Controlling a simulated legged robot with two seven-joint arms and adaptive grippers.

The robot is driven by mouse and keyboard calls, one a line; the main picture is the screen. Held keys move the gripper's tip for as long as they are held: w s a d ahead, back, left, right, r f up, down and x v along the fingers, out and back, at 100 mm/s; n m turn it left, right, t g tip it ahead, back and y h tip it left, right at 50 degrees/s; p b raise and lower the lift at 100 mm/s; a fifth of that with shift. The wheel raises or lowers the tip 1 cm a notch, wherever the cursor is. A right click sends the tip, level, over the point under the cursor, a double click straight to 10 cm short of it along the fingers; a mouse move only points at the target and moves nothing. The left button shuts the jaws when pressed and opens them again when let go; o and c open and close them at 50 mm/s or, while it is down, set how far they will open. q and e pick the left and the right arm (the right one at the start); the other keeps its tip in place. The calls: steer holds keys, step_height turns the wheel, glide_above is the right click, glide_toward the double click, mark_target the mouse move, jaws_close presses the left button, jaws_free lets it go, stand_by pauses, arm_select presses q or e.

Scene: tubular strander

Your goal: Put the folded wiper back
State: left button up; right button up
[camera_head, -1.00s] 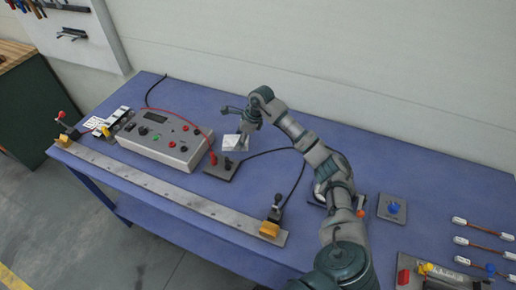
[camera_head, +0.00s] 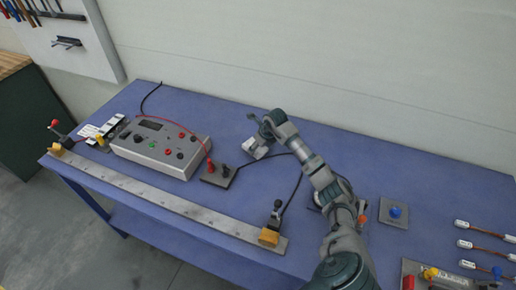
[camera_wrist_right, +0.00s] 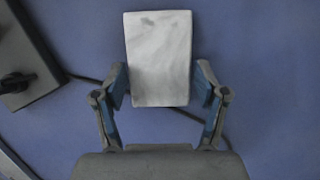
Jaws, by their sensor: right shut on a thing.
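The folded wiper (camera_head: 255,152) is a small white pad with faint grey smudges. It also shows in the right wrist view (camera_wrist_right: 158,58), upright in the picture between the fingers. My right gripper (camera_head: 262,141) is shut on it, its fingertips (camera_wrist_right: 160,82) at the wiper's two long sides near the lower end. The wiper is over the blue bench, to the right of the black plate with the terminals. Whether it touches the bench I cannot tell. My left gripper is not in view.
The blue bench (camera_head: 330,148) is clear behind and right of the gripper. A black terminal plate (camera_head: 218,175) and a grey control box (camera_head: 160,147) stand to the left, with a black cable near the wiper. A metal rail (camera_head: 150,199) runs along the front edge.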

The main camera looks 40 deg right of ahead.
steer(key=shift+f, duration=0.55)
steer(key=o, duration=1.1)
steer(key=v, duration=1.2)
